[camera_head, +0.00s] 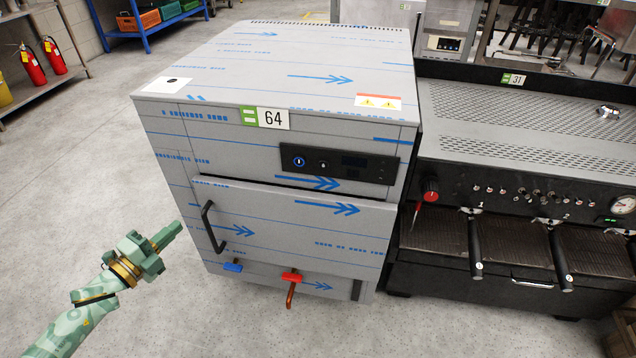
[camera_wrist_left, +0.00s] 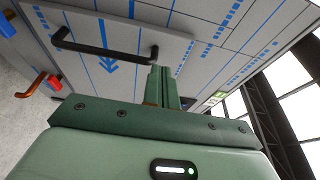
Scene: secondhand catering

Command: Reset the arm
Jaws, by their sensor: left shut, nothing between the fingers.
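My left gripper (camera_head: 171,232) is at the lower left of the head view, to the left of the grey appliance (camera_head: 240,155) and its black door handle (camera_head: 209,228). Its fingers are shut with nothing between them, and it appears apart from the handle. In the left wrist view the closed green fingers (camera_wrist_left: 163,86) point up toward the appliance front, with the handle (camera_wrist_left: 105,47) beyond them to the left. The appliance door looks closed. My right gripper is in neither view.
A black espresso machine (camera_head: 520,130) stands right of the appliance. Fire extinguishers (camera_head: 33,67) stand at the far left. The floor (camera_head: 85,170) on the left is clear.

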